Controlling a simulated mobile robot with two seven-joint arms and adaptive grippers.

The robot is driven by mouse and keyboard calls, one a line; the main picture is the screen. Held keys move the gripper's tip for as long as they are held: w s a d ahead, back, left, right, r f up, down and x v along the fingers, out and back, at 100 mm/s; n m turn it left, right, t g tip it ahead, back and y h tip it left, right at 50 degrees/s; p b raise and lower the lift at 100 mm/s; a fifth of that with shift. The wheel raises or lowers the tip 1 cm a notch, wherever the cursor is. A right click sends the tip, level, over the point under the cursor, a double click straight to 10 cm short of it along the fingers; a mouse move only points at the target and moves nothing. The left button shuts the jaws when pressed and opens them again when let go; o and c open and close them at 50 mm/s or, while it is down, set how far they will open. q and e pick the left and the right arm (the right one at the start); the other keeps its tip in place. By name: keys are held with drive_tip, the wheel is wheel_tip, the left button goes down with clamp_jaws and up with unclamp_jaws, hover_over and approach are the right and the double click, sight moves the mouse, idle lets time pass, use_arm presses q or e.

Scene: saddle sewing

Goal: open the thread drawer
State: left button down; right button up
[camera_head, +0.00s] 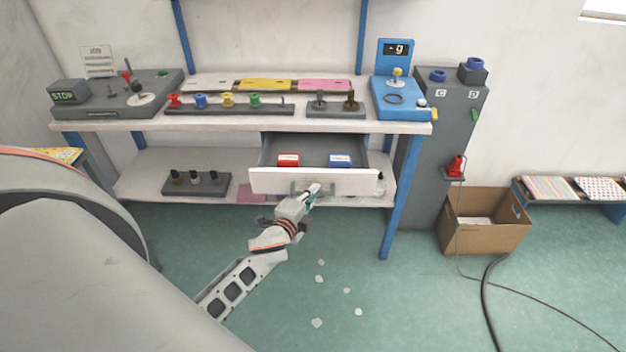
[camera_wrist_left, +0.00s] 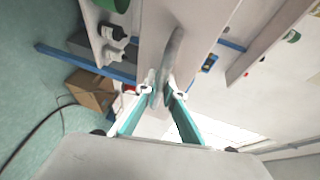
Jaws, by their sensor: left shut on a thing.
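The thread drawer (camera_head: 270,180) hangs under the workbench top and stands open, pulled out toward me. Inside it I see a red item (camera_head: 288,160) and a blue item (camera_head: 340,161). My left gripper (camera_head: 312,192) is at the middle of the white drawer front, shut on the drawer's grey handle. In the left wrist view the two teal fingers (camera_wrist_left: 160,95) close around the curved handle (camera_wrist_left: 173,55). The handle is partly hidden by the fingers in the head view. My right gripper is in neither view.
The workbench top (camera_head: 230,123) carries several coloured spools, a grey machine (camera_head: 120,95) and a blue scale (camera_head: 400,95). A grey cabinet (camera_head: 440,130) and a cardboard box (camera_head: 485,220) stand to the right. White scraps and a dark cable (camera_head: 487,290) lie on the floor.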

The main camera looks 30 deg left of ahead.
use_arm(q)
drive_tip(key=shift+s+d, duration=0.4)
drive_tip(key=shift+s, duration=0.3)
drive_tip(key=shift+s+d, duration=0.4)
drive_tip(key=shift+s, duration=0.25)
drive_tip(key=shift+s+d, duration=0.4)
drive_tip(key=shift+s, duration=0.3)
drive_tip(key=c, duration=2.4)
unclamp_jaws()
drive_tip(key=shift+s, duration=0.1)
drive_tip(key=v, duration=1.1)
drive_tip(key=shift+s+r, duration=0.15)
drive_tip(key=shift+s, duration=0.25)
drive_tip(key=s+d+f+n+g+h, duration=0.1)
drive_tip(key=s+d+f+n, duration=0.2)
drive_tip(key=d+f, duration=0.1)
drive_tip(key=s+d+f+n+g+h, duration=0.2)
drive_tip(key=s+d+f+n, duration=0.1)
drive_tip(key=d+f+n, duration=0.1)
drive_tip(key=s+d+f+n+g+h, duration=0.2)
drive_tip(key=s+d+f+n, duration=0.2)
drive_tip(key=d+f, duration=0.1)
drive_tip(key=shift+d+f, duration=0.15)
drive_tip(key=shift+f, duration=0.25)
